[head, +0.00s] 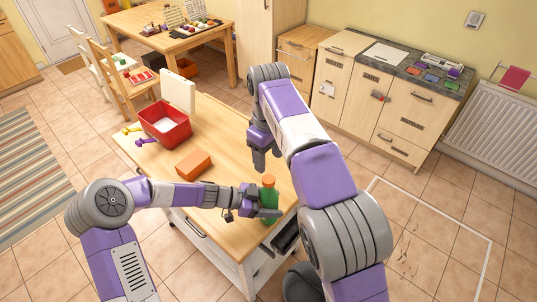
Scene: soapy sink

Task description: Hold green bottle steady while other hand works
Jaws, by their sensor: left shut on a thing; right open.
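The green bottle (269,198) with an orange cap stands upright near the front right corner of the wooden worktop. My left gripper (262,212) is shut on the green bottle, with its fingers around the lower part of the body. My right gripper (259,161) is open and empty. It points down above the worktop, behind the bottle and apart from it. Part of the bottle's lower body is hidden by the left fingers.
An orange block (194,164) lies on the worktop (222,133) left of the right gripper. A red tub (165,124) stands farther back, with yellow and purple items (146,141) beside it. The worktop's right edge is close to the bottle.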

